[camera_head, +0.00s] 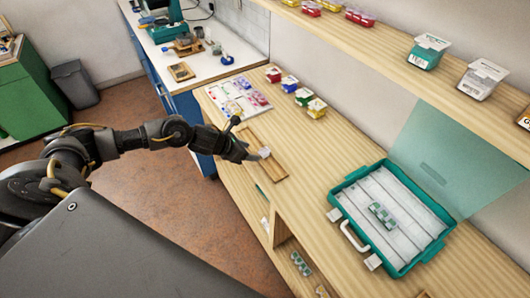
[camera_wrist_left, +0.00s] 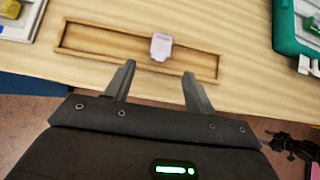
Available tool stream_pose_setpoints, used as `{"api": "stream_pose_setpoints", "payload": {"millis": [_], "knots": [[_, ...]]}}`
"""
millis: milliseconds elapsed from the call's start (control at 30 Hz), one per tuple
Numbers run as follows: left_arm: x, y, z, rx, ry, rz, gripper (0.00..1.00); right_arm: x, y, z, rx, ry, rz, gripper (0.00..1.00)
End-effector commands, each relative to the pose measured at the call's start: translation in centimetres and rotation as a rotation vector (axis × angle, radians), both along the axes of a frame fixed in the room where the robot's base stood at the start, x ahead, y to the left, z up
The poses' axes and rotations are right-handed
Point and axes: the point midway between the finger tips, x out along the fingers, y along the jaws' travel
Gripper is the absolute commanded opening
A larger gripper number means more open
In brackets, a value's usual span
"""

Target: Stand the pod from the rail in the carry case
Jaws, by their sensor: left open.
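A small pale pod (camera_head: 264,152) is at the wooden rail (camera_head: 277,170) on the bench. In the left wrist view the pod (camera_wrist_left: 161,46) is at the middle of the rail (camera_wrist_left: 95,40), whose inside is otherwise bare. My left gripper (camera_head: 251,158) is at the rail beside the pod. In the left wrist view its two fingers (camera_wrist_left: 155,79) are apart and empty, just short of the pod. The open teal carry case (camera_head: 338,182) lies to the right, with white channels inside and a few green-and-white pods (camera_head: 382,215) in it. My right gripper is out of view.
A white board with coloured beads (camera_head: 237,97) lies behind the rail. Small coloured boxes (camera_head: 304,97) stand along the back. The case's clear lid (camera_head: 455,160) leans up at the wall side. A shelf (camera_head: 400,45) with tubs runs above. Bench between rail and case is clear.

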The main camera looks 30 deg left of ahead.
Motion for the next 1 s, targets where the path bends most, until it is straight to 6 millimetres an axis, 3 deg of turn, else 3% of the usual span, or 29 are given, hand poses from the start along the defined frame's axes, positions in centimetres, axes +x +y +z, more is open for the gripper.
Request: {"api": "stream_pose_setpoints", "payload": {"millis": [200, 400, 667, 1000], "knots": [[1.8, -1.1, -1.3, -0.003, 0.004, 0.001, 0.55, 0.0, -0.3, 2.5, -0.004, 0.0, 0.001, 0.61], [3.0, -1.7, -3.0, -0.003, 0.002, 0.001, 0.55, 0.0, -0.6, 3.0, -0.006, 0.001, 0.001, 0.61], [3.2, -1.8, -3.3, -0.002, 0.001, 0.001, 0.55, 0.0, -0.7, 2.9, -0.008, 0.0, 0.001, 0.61], [3.2, -1.8, -3.3, -0.002, 0.001, 0.001, 0.11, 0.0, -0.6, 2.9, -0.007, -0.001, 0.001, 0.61]]}}
